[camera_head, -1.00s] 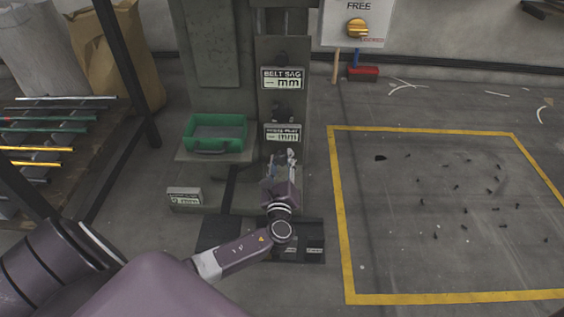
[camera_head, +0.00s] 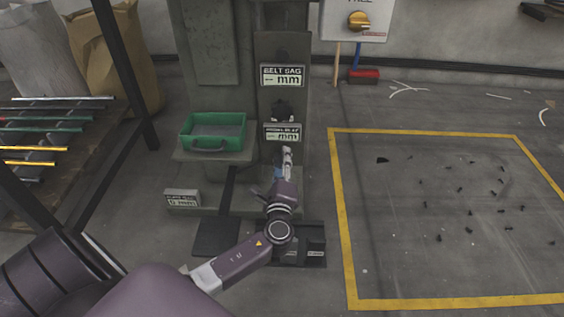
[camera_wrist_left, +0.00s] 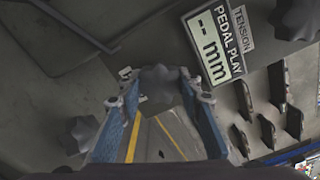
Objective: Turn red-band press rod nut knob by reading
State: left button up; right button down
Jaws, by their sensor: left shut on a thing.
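My left gripper (camera_head: 284,165) is in front of the press column (camera_head: 284,45), just below the pedal play display (camera_head: 282,132). In the left wrist view its two blue-padded fingers (camera_wrist_left: 160,100) stand on either side of a dark lobed knob (camera_wrist_left: 160,84) and are shut on it. The same view shows the pedal play display (camera_wrist_left: 213,42), reading dashes and "mm", with a "TENSION" label beside it. Two other dark knobs, one lower left (camera_wrist_left: 80,134) and one upper right (camera_wrist_left: 297,18), are apart from the fingers. In the head view my gripper hides the held knob. No red band is clear.
The belt sag display (camera_head: 282,77) is higher on the column. A green tray (camera_head: 213,145) sits on a ledge to the left, with a small display plate (camera_head: 182,198) below. A rod rack (camera_head: 45,150) stands at far left. Yellow-lined floor (camera_head: 440,200) with scattered small pieces lies right.

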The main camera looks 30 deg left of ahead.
dwell(0.3)
pick_arm(q)
jog(key=o, duration=1.2)
jog(key=shift+c, duration=0.2)
jog(key=v, duration=0.7)
jog(key=shift+s+d, duration=0.15)
jog(key=shift+s, duration=0.1)
